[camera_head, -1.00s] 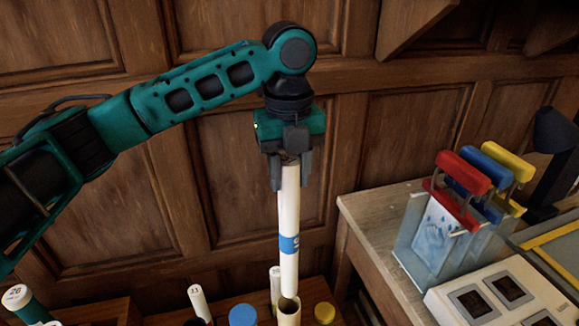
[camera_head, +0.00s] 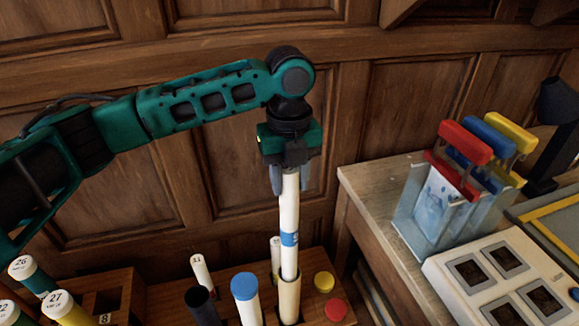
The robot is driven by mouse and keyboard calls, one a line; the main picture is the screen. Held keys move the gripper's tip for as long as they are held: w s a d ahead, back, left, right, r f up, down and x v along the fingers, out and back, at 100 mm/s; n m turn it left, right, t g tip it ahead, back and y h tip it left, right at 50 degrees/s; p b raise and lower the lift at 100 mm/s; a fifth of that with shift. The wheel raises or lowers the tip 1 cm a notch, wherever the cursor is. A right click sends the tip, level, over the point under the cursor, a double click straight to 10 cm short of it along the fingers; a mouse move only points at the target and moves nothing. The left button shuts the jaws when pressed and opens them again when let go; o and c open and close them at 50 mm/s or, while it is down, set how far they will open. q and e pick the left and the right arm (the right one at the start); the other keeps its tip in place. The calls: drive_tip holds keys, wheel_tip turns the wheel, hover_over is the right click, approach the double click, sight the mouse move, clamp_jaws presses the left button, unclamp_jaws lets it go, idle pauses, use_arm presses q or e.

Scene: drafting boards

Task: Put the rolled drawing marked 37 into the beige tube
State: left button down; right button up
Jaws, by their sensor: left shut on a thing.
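My left gripper (camera_head: 289,180) is shut on the upper end of a white rolled drawing (camera_head: 289,210) with a blue band. The mark on the band is only partly visible and I cannot read its number. The roll hangs nearly upright. Its lower end is inside the mouth of the beige tube (camera_head: 289,300), so that end is hidden. The beige tube stands upright in a wooden rack, and its base is cut off by the frame. My right gripper is not in view.
A blue-capped tube (camera_head: 245,287) and a dark open tube (camera_head: 200,303) stand left of the beige tube. A yellow cap (camera_head: 324,281) and red cap (camera_head: 336,308) sit right. More rolls stand at the lower left. A desk with colored-handled holders (camera_head: 465,145) is at right.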

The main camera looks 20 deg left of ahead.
sight(290, 222)
use_arm(q)
drive_tip(key=shift+f+b, duration=0.45)
drive_tip(key=shift+f, duration=2.35)
drive_tip(key=shift+f+b, duration=0.7)
drive_tip(key=shift+f, duration=2.55)
drive_tip(key=c, duration=0.6)
unclamp_jaws()
drive_tip(key=shift+r, duration=0.1)
wheel_tip(290, 222, up, 13)
drive_tip(key=shift+f+p, duration=0.15)
drive_tip(key=shift+p, duration=0.4)
